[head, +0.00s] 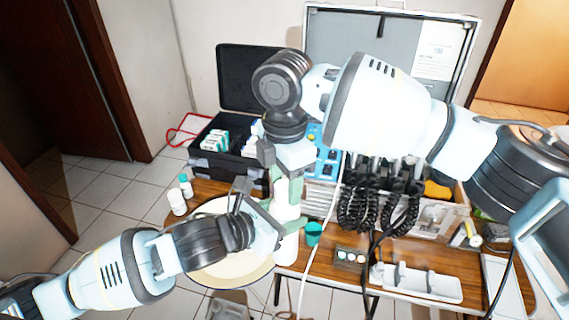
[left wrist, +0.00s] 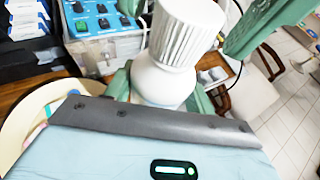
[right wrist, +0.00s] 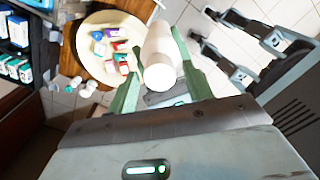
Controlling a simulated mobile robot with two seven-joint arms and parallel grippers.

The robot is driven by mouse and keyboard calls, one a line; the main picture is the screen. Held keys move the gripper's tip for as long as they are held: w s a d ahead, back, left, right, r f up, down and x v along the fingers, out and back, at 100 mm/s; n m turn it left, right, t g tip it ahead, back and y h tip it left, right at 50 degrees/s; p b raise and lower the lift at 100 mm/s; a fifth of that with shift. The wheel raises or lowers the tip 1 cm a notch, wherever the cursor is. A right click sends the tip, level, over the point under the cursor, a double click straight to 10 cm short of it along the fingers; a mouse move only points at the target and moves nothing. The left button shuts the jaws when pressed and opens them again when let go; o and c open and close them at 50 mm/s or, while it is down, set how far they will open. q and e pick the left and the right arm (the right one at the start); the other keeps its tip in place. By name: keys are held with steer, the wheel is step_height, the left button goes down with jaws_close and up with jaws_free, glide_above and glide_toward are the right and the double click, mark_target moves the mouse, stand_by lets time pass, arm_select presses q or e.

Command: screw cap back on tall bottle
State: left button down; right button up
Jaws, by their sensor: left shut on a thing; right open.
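The tall white bottle (head: 287,212) stands upright above the front edge of the table. Its rounded shoulder (left wrist: 160,82) shows in the left wrist view, with the white ribbed cap (left wrist: 185,35) on top. I cannot tell how tightly the cap is threaded. My left gripper (head: 276,222) is shut on the bottle body from the left. My right gripper (head: 289,190) is above it, pointing down. Its green fingers are open on either side of the cap. In the right wrist view the white cap end (right wrist: 160,77) lies between the fingers, with gaps beside it.
A round cream tray (head: 205,272) holding small coloured packets is partly behind my left arm. A teal cup (head: 313,234) is right of the bottle. Small white bottles (head: 177,203) stand at left. Black coiled hoses (head: 357,205) and a white holder (head: 425,283) occupy the table's right side.

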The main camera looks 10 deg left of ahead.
steer(key=shift+f, duration=0.6)
steer(key=shift+c, duration=0.4)
steer(key=c, duration=0.9)
steer(key=m, duration=0.8)
steer(key=shift+s, duration=0.1)
steer(key=m, duration=0.7)
steer(key=shift+m, duration=0.3)
steer(key=o, duration=1.1)
steer(key=shift+o, duration=0.2)
steer(key=shift+r, duration=0.1)
